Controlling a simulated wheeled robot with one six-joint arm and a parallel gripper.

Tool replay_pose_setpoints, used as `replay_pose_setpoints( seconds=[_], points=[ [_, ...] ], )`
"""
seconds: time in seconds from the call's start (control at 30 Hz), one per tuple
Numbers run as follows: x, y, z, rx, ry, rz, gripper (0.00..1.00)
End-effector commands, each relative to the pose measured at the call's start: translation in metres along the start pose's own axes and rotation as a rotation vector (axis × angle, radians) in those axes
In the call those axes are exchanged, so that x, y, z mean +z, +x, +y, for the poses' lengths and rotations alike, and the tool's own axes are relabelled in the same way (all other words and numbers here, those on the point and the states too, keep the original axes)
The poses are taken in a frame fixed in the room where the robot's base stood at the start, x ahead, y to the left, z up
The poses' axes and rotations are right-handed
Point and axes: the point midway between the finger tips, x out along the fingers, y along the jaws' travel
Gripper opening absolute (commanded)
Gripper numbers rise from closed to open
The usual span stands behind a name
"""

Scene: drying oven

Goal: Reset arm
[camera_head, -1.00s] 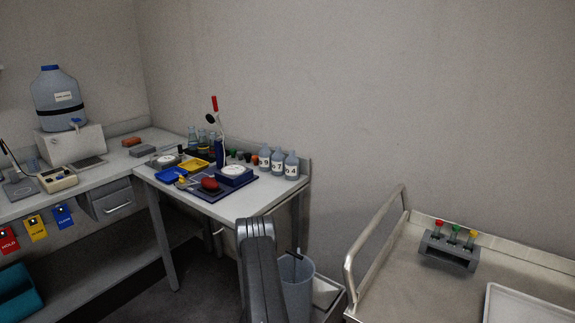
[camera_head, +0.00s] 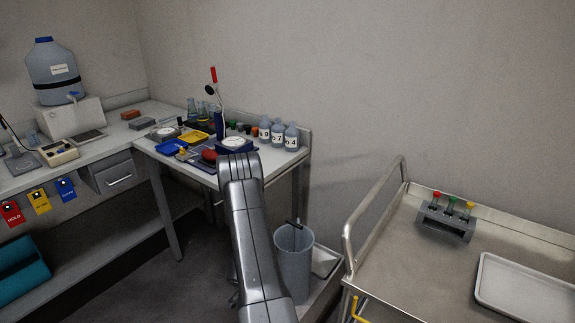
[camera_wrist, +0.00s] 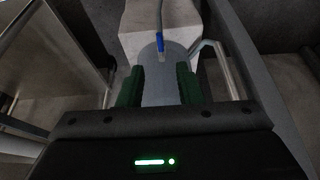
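My arm (camera_head: 250,235) rises through the lower middle of the head view, in front of the bench. My gripper shows in the wrist view (camera_wrist: 159,84), with two green fingers apart and nothing visibly held between them. Beyond the fingers is a grey rounded shape with a blue piece on it; I cannot tell what it is. In the head view the fingers cannot be made out.
The side bench (camera_head: 272,170) holds bottles (camera_head: 277,134), trays and a balance behind my arm. A grey bin (camera_head: 293,275) stands close right of my arm. A metal trolley (camera_head: 400,255) at right carries a tube rack (camera_head: 446,219) and a white tray (camera_head: 525,287).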

Motion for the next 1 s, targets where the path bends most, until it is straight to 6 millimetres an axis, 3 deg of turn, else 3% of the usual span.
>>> replay_pose_setpoints(
  seconds=[0.1,0.63,1.0],
  points=[
    [0.001,0.027,0.001,0.002,0.003,-0.001,0.32],
    [-0.001,0.122,0.002,0.002,0.004,0.001,0.32],
    [-0.004,0.121,0.012,-0.07,-0.167,0.003,0.32]
  ],
)
